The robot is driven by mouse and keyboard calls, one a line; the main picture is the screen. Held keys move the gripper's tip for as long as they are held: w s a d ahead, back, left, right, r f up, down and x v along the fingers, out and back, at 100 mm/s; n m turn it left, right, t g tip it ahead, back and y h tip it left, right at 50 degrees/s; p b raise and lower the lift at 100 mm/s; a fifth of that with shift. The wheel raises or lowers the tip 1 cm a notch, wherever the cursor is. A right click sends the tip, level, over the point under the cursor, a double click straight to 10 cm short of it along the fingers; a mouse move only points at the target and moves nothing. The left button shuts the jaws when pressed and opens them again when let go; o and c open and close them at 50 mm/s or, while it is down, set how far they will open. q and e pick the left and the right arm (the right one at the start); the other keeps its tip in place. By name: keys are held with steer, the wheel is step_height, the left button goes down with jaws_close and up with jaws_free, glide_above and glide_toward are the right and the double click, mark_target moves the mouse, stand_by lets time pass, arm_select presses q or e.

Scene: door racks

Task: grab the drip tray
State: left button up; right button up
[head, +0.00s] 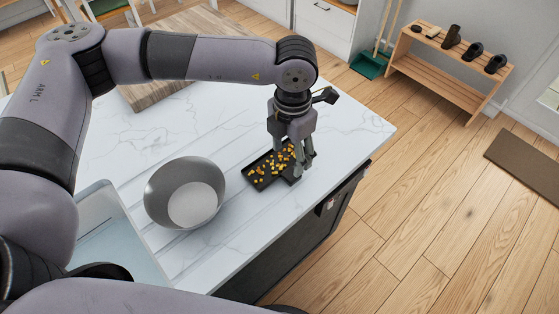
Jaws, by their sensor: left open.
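The drip tray (255,183) is a dark, shallow rectangular tray on the white marble counter, with many small orange and yellow pieces (262,172) lying in it. My left gripper (305,168) reaches down from above at the tray's right end, with its fingers pointing down and apart. The fingers overlap the tray's right edge in the picture. I cannot tell whether they touch it. The far right part of the tray is hidden behind the gripper. My right gripper does not show.
A grey metal bowl (187,193) stands left of the tray on the counter (345,130). A wooden board (152,92) lies at the back. A pale blue-grey tray (115,235) is at the left. The counter's front edge runs close to the dark tray. A shoe rack (450,75) stands beyond on the floor.

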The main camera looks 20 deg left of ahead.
mark_target(291, 174)
arm_select(q)
steer(key=f, duration=0.2)
steer(key=shift+w+d+f+p, duration=0.2)
steer(key=shift+f+p, duration=0.1)
steer(key=shift+f, duration=0.3)
step_height(291, 174, down, 4)
steer(key=p, duration=0.3)
steer(key=shift+f, duration=0.4)
steer(key=c, duration=1.3)
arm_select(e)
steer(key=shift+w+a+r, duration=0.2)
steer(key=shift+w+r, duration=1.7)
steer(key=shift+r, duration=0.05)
